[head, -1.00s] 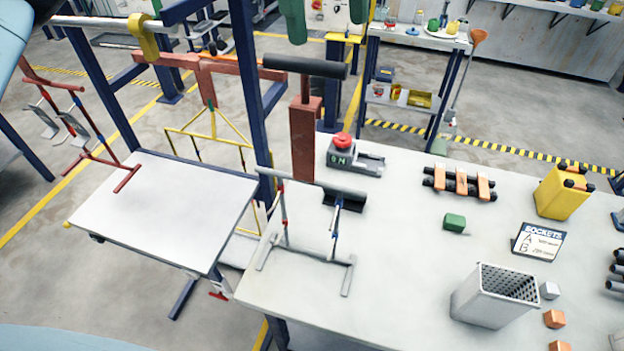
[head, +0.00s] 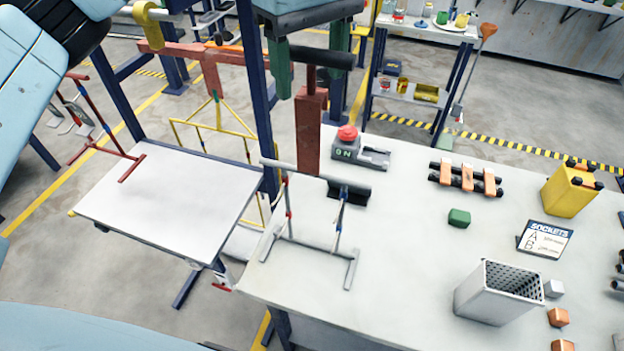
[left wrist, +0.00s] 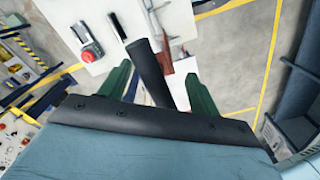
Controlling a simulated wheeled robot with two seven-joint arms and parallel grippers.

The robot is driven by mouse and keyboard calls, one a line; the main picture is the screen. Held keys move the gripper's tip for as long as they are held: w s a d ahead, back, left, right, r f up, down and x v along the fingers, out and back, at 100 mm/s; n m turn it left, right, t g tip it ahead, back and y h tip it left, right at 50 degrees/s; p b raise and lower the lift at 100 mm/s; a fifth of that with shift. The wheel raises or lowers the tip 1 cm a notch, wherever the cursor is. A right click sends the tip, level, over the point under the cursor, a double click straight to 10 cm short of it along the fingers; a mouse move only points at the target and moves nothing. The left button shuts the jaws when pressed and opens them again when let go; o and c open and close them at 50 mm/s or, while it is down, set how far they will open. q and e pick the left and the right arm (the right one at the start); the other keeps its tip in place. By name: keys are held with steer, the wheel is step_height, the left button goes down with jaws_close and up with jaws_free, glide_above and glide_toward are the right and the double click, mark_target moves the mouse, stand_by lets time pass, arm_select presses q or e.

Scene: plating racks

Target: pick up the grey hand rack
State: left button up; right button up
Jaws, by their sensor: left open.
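The grey hand rack (head: 349,270) stands upright near the left edge of the right-hand table. It has grey feet, thin red-and-blue uprights and a pale top bar with a dark piece at its right end. My left gripper (head: 311,68), with green fingers, is open, behind and above the rack. Its fingers appear on either side of the dark bar (head: 330,58) atop a red post (head: 307,140); contact is unclear. The left wrist view shows the open fingers (left wrist: 158,88) with the dark bar (left wrist: 148,68) between them. My right gripper is out of view.
A red button box (head: 346,146) stands right of the post. A green block (head: 459,218), sockets sign (head: 545,239) and perforated bin (head: 499,293) lie farther right. A white table (head: 165,205) and a red rack (head: 105,150) are at left. Tabletop around the green block is clear.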

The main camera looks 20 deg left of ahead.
arm_select(q)
steer(key=shift+f, duration=1.2)
jaws_close()
steer(key=shift+r, duration=0.1)
